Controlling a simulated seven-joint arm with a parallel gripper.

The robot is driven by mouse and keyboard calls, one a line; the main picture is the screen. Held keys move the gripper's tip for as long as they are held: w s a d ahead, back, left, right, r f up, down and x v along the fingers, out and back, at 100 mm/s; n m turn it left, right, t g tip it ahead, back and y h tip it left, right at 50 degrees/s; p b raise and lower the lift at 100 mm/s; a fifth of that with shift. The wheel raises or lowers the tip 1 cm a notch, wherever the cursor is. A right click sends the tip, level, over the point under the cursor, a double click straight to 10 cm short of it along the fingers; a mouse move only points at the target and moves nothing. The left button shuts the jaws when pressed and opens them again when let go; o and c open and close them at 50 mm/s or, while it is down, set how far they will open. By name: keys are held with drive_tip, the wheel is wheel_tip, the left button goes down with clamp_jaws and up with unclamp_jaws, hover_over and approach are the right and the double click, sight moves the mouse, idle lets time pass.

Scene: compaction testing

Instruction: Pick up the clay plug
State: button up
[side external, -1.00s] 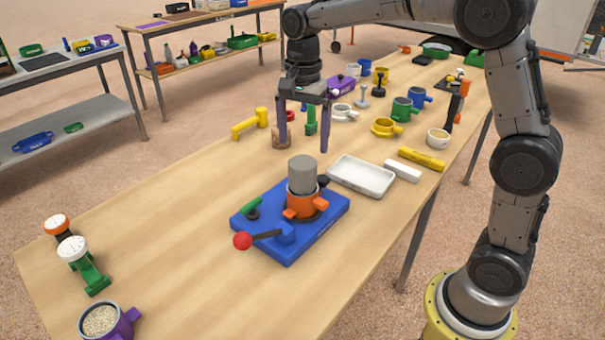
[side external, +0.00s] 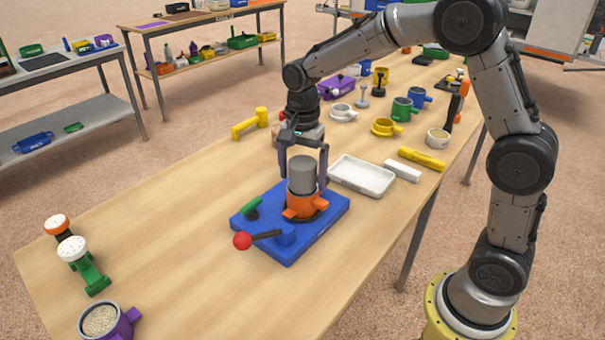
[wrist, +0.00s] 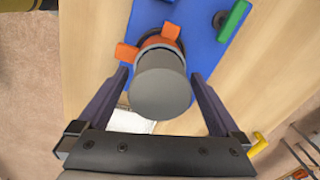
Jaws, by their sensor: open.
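A grey cylinder, which looks to be the clay plug (side external: 301,173), stands upright in an orange collar (side external: 304,205) on a blue base plate (side external: 275,205). My gripper (side external: 303,181) is open above the base, with one finger on each side of the grey cylinder. In the wrist view the plug (wrist: 161,90) lies between the two fingers (wrist: 160,74), with a gap on both sides. It is not held. The orange collar (wrist: 127,51) and blue plate (wrist: 190,30) show beyond it.
The base carries a red-knobbed lever (side external: 243,240) and a green handle (side external: 252,207). A white tray (side external: 362,188) stands close at the right, beside a white block (side external: 402,171) and a yellow bar (side external: 422,159).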

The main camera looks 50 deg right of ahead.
clamp_jaws()
idle(0.3)
drive_tip(key=shift+r, duration=0.1)
